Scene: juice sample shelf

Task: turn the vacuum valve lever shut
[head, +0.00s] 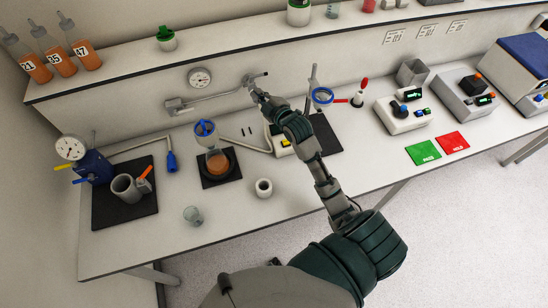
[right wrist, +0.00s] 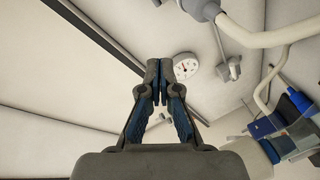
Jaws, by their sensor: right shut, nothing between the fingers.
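A large grey fitting (right wrist: 200,8) with a white tube shows at the top there. My left gripper is not in view.
A round gauge (head: 200,77) hangs on the wall left of the fitting. A blue-lidded flask (head: 217,163), a white cup (head: 264,188) and a blue pump (head: 95,167) stand on the bench. A ring stand (head: 313,92) is to the right of my forearm.

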